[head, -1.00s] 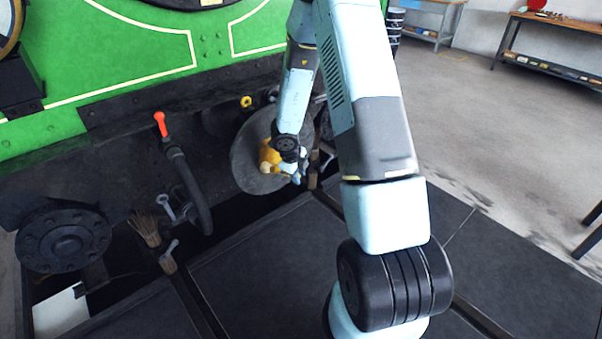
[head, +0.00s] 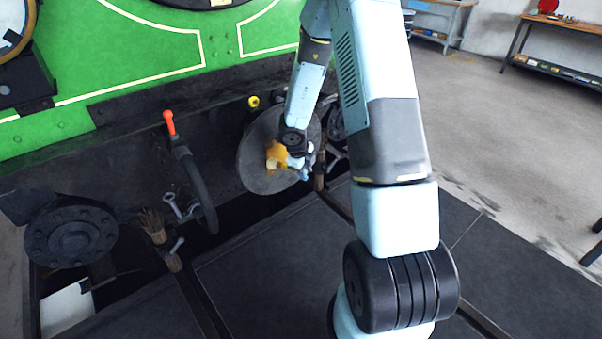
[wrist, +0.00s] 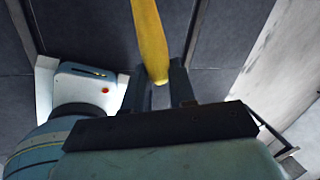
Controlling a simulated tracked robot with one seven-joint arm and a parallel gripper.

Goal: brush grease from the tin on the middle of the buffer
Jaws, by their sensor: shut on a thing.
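The buffer (head: 255,165) is a round dark grey disc on the front beam, left of my forearm in the head view. An amber patch (head: 277,154), which looks like grease, shows near its middle, partly covered by my wrist. My gripper (head: 302,170) is at the buffer's right half, small and partly hidden there. In the wrist view my gripper (wrist: 160,88) is shut on the yellow handle of the brush (wrist: 150,38). The handle runs up out of that picture, so the bristles are hidden. Whether they touch the buffer I cannot tell. I cannot make out the tin.
A hose with a red-orange end (head: 169,123) hangs left of the buffer. A black round flange (head: 70,237) is at the lower left. A bristly bundle (head: 153,226) stands between them. Dark floor plates lie in front. A workbench (head: 558,30) is at the back right, with clear floor before it.

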